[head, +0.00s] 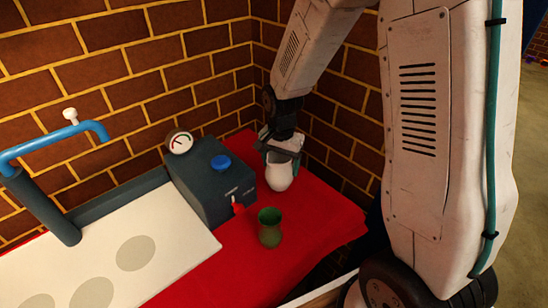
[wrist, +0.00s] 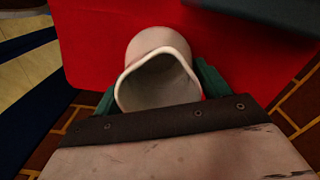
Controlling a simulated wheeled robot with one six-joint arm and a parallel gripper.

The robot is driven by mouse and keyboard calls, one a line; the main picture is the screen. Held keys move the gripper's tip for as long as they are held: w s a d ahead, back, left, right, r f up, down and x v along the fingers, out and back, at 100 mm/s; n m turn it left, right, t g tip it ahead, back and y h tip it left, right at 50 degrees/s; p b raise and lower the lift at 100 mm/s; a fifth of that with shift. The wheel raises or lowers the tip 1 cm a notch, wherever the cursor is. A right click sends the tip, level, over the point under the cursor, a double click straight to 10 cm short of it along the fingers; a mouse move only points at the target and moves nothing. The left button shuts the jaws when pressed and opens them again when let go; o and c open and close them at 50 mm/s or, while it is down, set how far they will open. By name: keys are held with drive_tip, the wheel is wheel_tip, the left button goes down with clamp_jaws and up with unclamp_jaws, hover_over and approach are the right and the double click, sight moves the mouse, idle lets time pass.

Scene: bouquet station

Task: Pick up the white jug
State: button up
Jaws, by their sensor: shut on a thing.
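The white jug (head: 281,175) is at the right end of the red counter in the head view, close to the brick corner. My gripper (head: 280,157) reaches down from above and is shut on the jug near its rim. In the wrist view the jug (wrist: 158,75) shows its open mouth towards the camera, with a green finger of my gripper (wrist: 157,88) on each side. The inside of the jug looks empty. I cannot tell whether its base touches the counter.
A green vase (head: 270,228) stands on the red counter (head: 205,262) in front of the jug. A dark box (head: 212,182) with a blue knob, a gauge and a red tap is just left of the jug. A brick wall (head: 340,135) is close behind. A blue faucet (head: 50,142) is far left.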

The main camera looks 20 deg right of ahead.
sight(285, 167)
drive_tip(key=shift+s+d+r, duration=0.1)
drive_tip(key=shift+s+d, duration=0.05)
drive_tip(key=shift+s, duration=0.5)
drive_tip(key=shift+s+d+r, duration=0.1)
drive_tip(key=shift+s, duration=0.5)
drive_tip(key=shift+s, duration=0.1)
idle(2.0)
